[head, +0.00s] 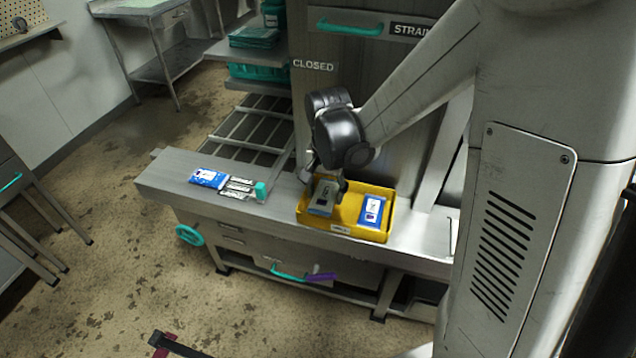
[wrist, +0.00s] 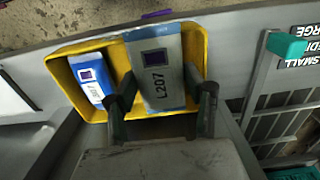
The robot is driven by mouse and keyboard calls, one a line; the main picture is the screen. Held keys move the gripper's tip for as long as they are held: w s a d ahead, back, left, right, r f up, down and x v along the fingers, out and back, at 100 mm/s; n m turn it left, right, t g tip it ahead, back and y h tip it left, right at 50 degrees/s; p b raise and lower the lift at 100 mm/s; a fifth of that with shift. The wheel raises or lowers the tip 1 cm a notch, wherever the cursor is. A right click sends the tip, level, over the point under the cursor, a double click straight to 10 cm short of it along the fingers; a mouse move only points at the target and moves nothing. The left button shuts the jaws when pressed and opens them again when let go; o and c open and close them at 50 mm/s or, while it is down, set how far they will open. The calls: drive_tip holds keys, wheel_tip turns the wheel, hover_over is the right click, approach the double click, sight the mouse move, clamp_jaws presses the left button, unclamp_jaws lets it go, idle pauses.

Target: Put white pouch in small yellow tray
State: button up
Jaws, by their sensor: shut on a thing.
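A pale grey-white pouch (wrist: 157,85), marked L207 with a small dark square, is between the two fingers of my gripper (wrist: 162,92), which is shut on it. It also shows in the head view (head: 322,196) below my gripper (head: 325,185). The pouch is over or inside the left half of the small yellow tray (head: 387,232); I cannot tell whether it touches the tray floor. The tray rim also shows in the wrist view (wrist: 66,52). A blue-and-white pouch (head: 372,210) lies in the tray's right half; it also shows in the wrist view (wrist: 92,78).
The tray stands on a grey metal bench (head: 280,222). On its left lie another blue-and-white pouch (head: 208,178), a grey rack-like item (head: 238,187) and a teal block (head: 260,190). A slatted rack (head: 250,135) and a closed metal door (head: 350,60) stand behind.

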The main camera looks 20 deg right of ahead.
sight(326, 183)
drive_tip(key=w+f, duration=0.1)
drive_tip(key=w+d+f, duration=0.1)
drive_tip(key=shift+w, duration=0.4)
drive_tip(key=shift+f, duration=1.9)
drive_tip(key=shift+f, duration=0.15)
drive_tip(key=o, duration=0.8)
drive_tip(key=shift+f+b, duration=0.1)
drive_tip(key=shift+b, duration=0.2)
drive_tip(key=shift+o, duration=1.1)
